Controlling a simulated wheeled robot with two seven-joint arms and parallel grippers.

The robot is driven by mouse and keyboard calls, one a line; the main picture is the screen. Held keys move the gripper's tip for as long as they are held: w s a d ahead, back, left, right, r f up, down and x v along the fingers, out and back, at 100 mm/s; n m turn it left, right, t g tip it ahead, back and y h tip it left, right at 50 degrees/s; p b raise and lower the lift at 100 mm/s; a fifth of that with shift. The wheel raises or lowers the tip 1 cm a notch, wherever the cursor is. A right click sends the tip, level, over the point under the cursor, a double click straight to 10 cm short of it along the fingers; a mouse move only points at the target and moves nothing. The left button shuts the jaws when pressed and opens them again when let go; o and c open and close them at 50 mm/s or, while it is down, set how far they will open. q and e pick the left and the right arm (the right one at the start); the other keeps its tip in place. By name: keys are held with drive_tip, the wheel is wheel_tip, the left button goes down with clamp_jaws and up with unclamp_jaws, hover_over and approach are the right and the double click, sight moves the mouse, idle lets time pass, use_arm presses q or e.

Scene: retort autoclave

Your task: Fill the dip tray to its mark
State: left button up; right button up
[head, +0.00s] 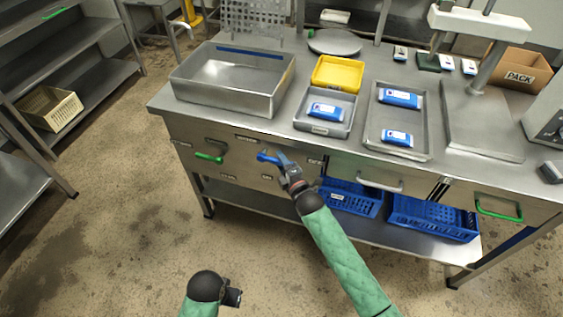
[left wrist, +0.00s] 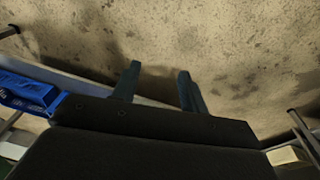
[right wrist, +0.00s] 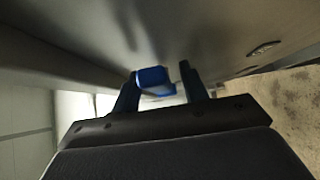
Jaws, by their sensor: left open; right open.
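The dip tray looks to be the deep steel tray (head: 222,99) at the left of the bench, with a blue line (head: 250,52) inside its back wall. I see no clear water surface in it. A blue lever handle (head: 267,157) sticks out from the bench's front panel below the tray. My right gripper (head: 284,166) is open at this handle. In the right wrist view the blue handle (right wrist: 153,80) shows by the fingertips, nearer the left finger; contact cannot be told. My left gripper (head: 232,297) is low over the floor, and its open, empty fingers show in the left wrist view (left wrist: 158,85).
The floor at left is clear.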

clamp_jaws()
use_arm(q)
drive_tip(key=shift+s, duration=0.1)
